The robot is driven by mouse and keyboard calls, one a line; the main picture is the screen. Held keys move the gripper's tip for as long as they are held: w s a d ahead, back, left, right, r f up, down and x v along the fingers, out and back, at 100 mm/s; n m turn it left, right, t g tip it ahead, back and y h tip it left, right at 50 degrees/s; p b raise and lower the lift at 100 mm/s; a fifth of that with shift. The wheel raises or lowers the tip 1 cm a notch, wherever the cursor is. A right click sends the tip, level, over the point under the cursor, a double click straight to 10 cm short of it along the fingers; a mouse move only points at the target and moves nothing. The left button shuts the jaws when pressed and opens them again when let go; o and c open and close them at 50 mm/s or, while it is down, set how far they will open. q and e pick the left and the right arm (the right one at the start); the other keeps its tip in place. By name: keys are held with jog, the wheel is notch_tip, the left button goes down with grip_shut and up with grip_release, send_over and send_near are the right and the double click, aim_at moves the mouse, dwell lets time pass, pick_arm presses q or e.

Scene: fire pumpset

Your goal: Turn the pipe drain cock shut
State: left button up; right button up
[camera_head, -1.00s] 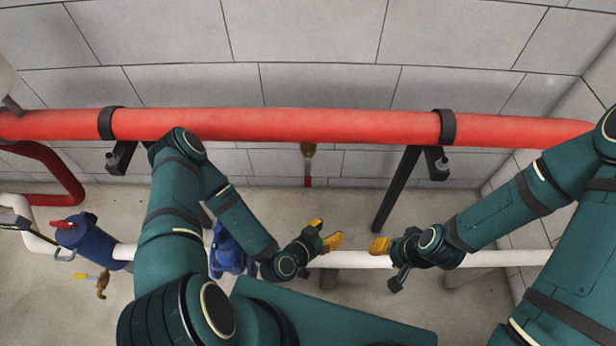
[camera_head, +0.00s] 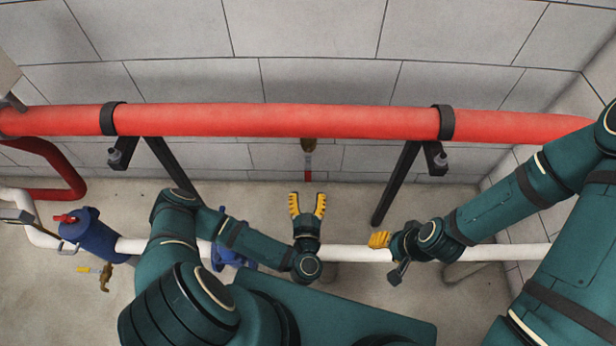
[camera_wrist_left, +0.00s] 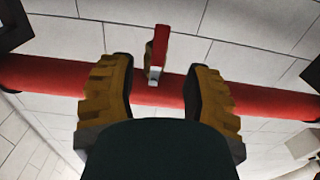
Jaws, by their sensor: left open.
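The drain cock (camera_head: 308,146) is a small brass fitting under the middle of the red pipe (camera_head: 270,122), with a red lever (camera_head: 308,165) hanging down below it. My left gripper (camera_head: 307,204) is open and empty, its yellow fingers pointing at the wall just below the lever, apart from it. In the left wrist view the red lever (camera_wrist_left: 161,46) lies between and beyond the open fingers, in front of the red pipe (camera_wrist_left: 55,80); the cock's body is mostly hidden there. My right gripper (camera_head: 380,240) is over the white pipe at the right, its jaw gap unclear.
A white pipe (camera_head: 510,252) runs low across the floor. A blue strainer (camera_head: 90,235) with a red handle and a brass cock with a yellow lever (camera_head: 103,275) are at the left. Black brackets (camera_head: 397,185) hold the red pipe on both sides.

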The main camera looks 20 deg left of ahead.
aim_at(308, 178)
pick_arm(q)
jog(key=b+x, duration=0.1)
jog(key=x, duration=0.6)
jog(key=shift+w, duration=0.25)
grip_shut()
